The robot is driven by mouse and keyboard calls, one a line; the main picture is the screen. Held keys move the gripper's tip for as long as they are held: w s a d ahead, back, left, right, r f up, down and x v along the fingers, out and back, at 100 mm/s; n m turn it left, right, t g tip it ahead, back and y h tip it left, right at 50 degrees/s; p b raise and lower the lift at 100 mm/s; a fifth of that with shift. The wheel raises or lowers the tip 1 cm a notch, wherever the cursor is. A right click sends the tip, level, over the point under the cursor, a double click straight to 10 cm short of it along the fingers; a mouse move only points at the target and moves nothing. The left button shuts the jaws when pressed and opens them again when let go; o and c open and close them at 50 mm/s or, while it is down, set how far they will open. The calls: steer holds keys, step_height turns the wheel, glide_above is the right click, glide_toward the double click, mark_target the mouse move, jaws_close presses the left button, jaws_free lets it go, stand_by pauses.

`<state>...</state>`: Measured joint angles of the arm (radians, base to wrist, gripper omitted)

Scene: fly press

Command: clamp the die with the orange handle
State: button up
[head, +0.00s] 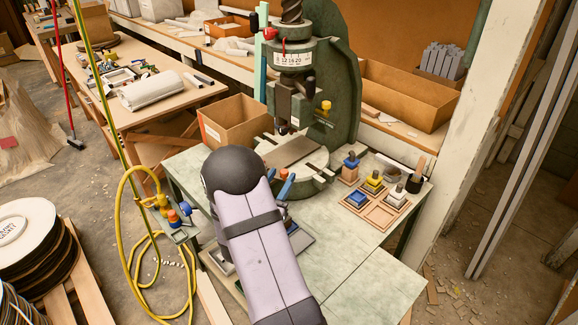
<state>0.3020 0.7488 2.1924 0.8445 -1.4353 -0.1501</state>
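The green fly press (338,70) stands at the back of the bench, with its ram (283,105) above a round bed. A flat grey plate (293,152) lies on the bed. Just right of my arm, a small orange piece (284,173) and a blue lever-like piece (287,187) show at the bed's front. I cannot tell whether the orange piece is the handle. Several small dies with blue, yellow and pale tops, such as the yellow one (374,178), stand on the right of the bench.
A wooden tray (372,212) sits under some dies. A brush-like tool with an orange-brown handle (419,168) stands at the bench's right edge. A cardboard box (235,120) is left of the press. The bench's front right (345,255) is clear. A yellow hose (127,215) hangs left.

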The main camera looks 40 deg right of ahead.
steer(key=shift+w+d+r, duration=0.15)
steer(key=shift+d, duration=0.4)
steer(key=p+x, duration=0.2)
steer(key=x, duration=0.4)
steer(key=shift+w+d, duration=0.1)
steer(key=shift+w, duration=0.05)
steer(key=shift+c, duration=0.4)
jaws_close()
